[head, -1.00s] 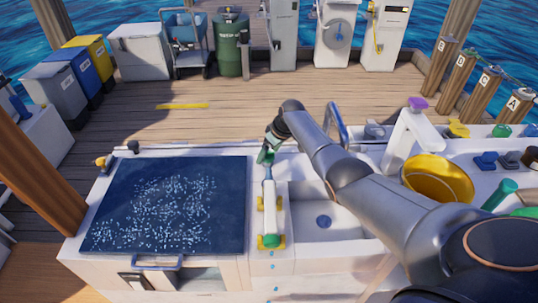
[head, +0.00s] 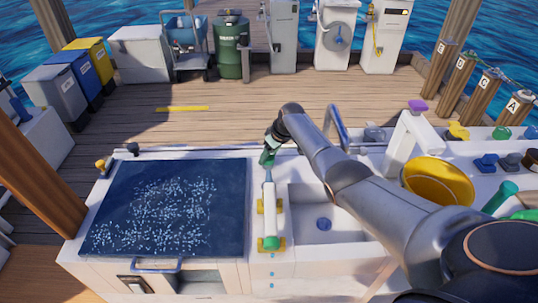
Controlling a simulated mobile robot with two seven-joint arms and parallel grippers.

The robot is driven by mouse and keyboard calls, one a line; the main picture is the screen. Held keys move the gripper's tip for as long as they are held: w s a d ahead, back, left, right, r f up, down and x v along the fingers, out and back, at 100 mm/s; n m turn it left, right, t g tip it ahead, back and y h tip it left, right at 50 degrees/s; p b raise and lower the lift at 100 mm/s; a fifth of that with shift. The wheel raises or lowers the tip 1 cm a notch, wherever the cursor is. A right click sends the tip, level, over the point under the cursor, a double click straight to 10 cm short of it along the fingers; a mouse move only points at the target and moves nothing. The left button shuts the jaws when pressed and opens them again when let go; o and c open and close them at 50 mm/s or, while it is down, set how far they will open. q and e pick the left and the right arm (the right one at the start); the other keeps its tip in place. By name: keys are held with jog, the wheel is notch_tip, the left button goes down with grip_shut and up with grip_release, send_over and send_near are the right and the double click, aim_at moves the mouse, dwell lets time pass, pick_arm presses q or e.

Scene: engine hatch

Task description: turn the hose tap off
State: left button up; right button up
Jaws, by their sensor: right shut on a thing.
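My right gripper (head: 269,155) reaches down at the back of the white counter, between the blue board and the sink. It is shut on a small green part at the hose tap; the jaws hide most of the tap, so how far its handle is turned cannot be told. Just in front lies a white tube (head: 269,205) with a blue tip towards the gripper and a green front end (head: 271,243), resting in yellow brackets. Small blue drops (head: 272,271) show below its front end. My left gripper is not in view.
A blue speckled board (head: 170,205) lies left of the tube. The sink (head: 322,225) with a blue tap (head: 337,122) is on the right, partly behind my right arm. A yellow bowl (head: 450,185) stands farther right. The deck behind the counter is mostly clear.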

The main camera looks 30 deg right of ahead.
jog(key=shift+c, duration=1)
